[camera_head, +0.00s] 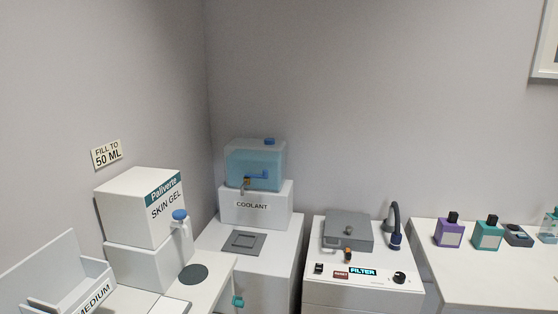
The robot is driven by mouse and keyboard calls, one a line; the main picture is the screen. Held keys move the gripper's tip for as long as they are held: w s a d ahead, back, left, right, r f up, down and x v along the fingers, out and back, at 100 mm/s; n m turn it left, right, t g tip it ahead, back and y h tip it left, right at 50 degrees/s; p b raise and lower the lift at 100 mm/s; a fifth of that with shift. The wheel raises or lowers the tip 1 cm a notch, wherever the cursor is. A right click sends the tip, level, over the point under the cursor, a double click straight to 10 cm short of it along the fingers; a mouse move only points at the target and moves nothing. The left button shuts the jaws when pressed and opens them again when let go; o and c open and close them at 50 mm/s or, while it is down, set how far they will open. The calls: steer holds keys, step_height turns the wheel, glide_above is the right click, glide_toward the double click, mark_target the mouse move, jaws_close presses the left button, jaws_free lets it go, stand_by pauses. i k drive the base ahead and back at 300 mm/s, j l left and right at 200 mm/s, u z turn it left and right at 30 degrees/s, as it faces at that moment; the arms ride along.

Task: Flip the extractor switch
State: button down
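No label reading "extractor" can be made out in this view. A white unit (365,298) with a "FILTER" label (362,272) stands right of centre. Its front panel carries a small black switch (318,268) at the left, a red "RESET" marking (341,274) and a round black knob (399,277) at the right. Whether the black switch is the extractor switch, and its position, cannot be told. A grey lid (348,231) and a dark curved hose (395,222) are on top of the unit. My gripper is not in view.
A coolant tank (255,165) on a white block stands left of the unit. A skin gel box (141,207) with a blue-topped tap (180,215) is further left. Purple (449,233) and teal (487,235) bottles stand on the right counter (480,266). A narrow gap separates the cabinets.

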mark_target(319, 267)
steer(key=i+l, duration=0.15)
steer(key=i+u, duration=0.1)
steer(key=i, duration=0.4)
steer(key=i+l+u, duration=0.1)
steer(key=i, duration=0.4)
